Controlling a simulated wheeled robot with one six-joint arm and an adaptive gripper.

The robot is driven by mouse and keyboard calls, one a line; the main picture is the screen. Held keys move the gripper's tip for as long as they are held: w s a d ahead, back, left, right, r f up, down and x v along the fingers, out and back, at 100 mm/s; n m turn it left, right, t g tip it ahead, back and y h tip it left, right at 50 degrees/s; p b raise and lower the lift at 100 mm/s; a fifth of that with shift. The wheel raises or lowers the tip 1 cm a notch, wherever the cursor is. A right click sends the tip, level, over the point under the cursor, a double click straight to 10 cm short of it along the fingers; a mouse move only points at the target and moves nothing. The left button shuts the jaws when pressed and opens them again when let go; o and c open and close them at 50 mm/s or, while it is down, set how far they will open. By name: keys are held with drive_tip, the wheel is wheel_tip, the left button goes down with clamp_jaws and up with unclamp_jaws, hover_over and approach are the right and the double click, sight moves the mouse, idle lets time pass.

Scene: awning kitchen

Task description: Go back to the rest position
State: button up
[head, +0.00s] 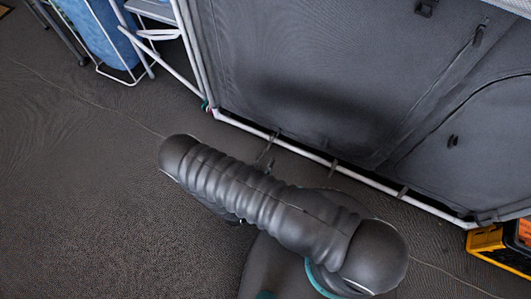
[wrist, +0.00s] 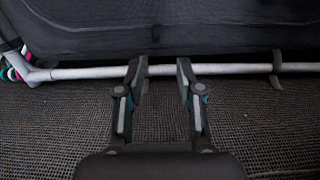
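My gripper (wrist: 160,85) shows in the wrist view with its two fingers apart and nothing between them. It points at the white tube (wrist: 85,72) along the foot of a dark fabric cabinet, above the dark woven floor (wrist: 50,130). I cannot tell whether the fingertips touch the tube. In the head view my own ribbed arm covers the lower middle, and the gripper is hidden behind it.
The grey fabric cabinet (head: 300,70) with zipped doors stands just ahead on its white tube frame (head: 320,160). A blue folding chair (head: 105,35) is at the upper left. A yellow and black crate (head: 490,250) is at the right edge. The floor at left (head: 70,190) is clear.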

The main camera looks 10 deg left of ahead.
drive_tip(key=w+d+r+m+g+h, duration=0.3)
drive_tip(key=r+m, duration=0.1)
drive_tip(key=r, duration=0.4)
drive_tip(key=w+d+r+m+g+h+p, duration=0.1)
drive_tip(key=w+d+r+m+g+h, duration=0.15)
drive_tip(key=r+m, duration=0.35)
drive_tip(key=w+d+r+m+g+h, duration=0.2)
drive_tip(key=r+m+g+h, duration=0.15)
drive_tip(key=r, duration=0.55)
drive_tip(key=s+d+r+m+g+y+p, duration=0.1)
drive_tip(key=d+r+m+g+y, duration=0.1)
drive_tip(key=d+r+m+g, duration=0.4)
drive_tip(key=s+d+r+m+g+y, duration=0.15)
drive_tip(key=d+r, duration=0.25)
drive_tip(key=r, duration=0.5)
drive_tip(key=s+d+r+m+t+y+p, duration=0.1)
drive_tip(key=s+d+r+m+t+y, duration=0.1)
drive_tip(key=s+r+m+y, duration=0.3)
drive_tip(key=s+d+r+m+t+y+p, duration=0.1)
drive_tip(key=s+d+r+m+y, duration=0.4)
drive_tip(key=r, duration=0.9)
drive_tip(key=s+m+t, duration=0.1)
drive_tip(key=s+m, duration=0.1)
drive_tip(key=s, duration=0.1)
drive_tip(key=shift+d+r+t, duration=0.15)
drive_tip(key=shift+r+t, duration=0.05)
drive_tip(key=shift+t, duration=0.15)
